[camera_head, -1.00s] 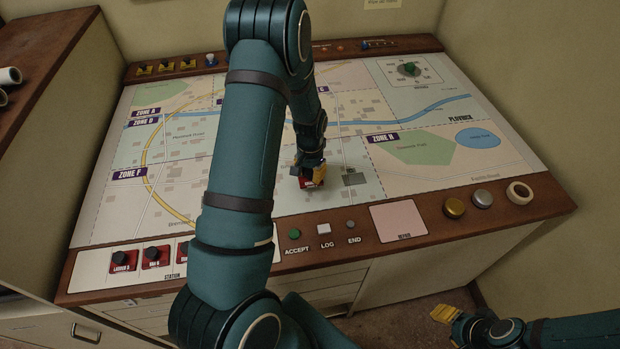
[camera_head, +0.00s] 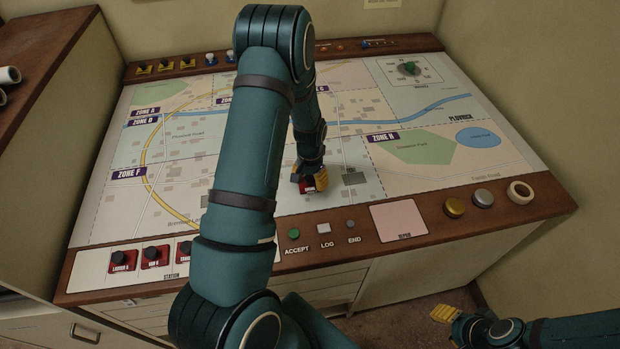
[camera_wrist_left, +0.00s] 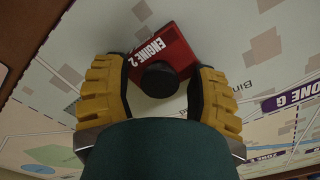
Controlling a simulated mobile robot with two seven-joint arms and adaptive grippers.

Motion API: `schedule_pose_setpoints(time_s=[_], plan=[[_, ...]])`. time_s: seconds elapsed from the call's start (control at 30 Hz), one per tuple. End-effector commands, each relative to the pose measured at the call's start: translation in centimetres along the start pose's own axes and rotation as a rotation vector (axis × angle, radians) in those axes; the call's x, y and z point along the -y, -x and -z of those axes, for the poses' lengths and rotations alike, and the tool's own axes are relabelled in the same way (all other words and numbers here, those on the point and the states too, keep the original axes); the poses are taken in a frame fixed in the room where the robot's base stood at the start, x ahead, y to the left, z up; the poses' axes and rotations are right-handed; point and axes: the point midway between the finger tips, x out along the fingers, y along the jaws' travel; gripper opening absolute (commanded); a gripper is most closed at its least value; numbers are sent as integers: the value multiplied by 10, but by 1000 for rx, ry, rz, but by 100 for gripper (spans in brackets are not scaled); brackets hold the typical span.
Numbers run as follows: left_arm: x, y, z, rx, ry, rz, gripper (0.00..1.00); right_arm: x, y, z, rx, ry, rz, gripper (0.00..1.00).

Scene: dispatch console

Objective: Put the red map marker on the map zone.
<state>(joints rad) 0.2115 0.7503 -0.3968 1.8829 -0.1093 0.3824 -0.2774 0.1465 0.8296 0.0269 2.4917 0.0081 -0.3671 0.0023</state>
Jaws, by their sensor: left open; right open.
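The red map marker (camera_head: 308,187) is on the lower middle of the map (camera_head: 390,184). In the left wrist view the red marker (camera_wrist_left: 176,48) reads "ENGINE 2" and has a black round knob (camera_wrist_left: 160,80). My left gripper (camera_head: 312,180) is at the marker. In the left wrist view my left gripper (camera_wrist_left: 163,95) is open, with a yellow finger on each side of the knob and gaps between. A "ZONE G" label (camera_wrist_left: 285,100) lies to the right there. My right gripper (camera_head: 445,313) is open, low at the right, away from the map.
More red markers (camera_head: 123,260) stand in the station strip at the front left. Yellow markers (camera_head: 144,70) stand along the back edge. Accept button (camera_head: 294,234), brass knob (camera_head: 454,208) and tape roll (camera_head: 520,192) are on the front rail. My left arm hides the map's middle.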

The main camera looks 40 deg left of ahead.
Motion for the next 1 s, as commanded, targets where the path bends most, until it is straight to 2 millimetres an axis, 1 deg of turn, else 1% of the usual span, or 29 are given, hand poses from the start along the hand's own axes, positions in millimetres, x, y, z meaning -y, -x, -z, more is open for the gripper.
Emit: schedule_pose_setpoints(time_s=[0.07, 0.17, 0.27, 0.5, 0.6, 0.7, 0.8, 1.0], plan=[[0, 4, 0, 0, 0, 0, 58, 1, 3, 0, 0, 0, 0, 47], [0, 14, 1, -3, 0, 0, 58, 1, 4, 0, 0, 0, 1, 47], [0, 32, 1, -5, -1, 0, 58, 2, 5, 1, 0, 0, 1, 47], [0, 83, 1, -4, 0, 0, 58, 3, 8, 1, 0, 0, 2, 47], [0, 100, 1, -4, -1, 0, 58, 3, 9, 1, 0, 0, 2, 47], [0, 112, 0, -2, 0, 0, 58, 3, 10, 1, 0, 0, 2, 47], [0, 120, 0, -2, -1, 0, 58, 3, 10, 1, 0, 0, 2, 47], [0, 124, 0, 1, 0, 0, 58, 3, 10, 1, 0, 0, 2, 47]])
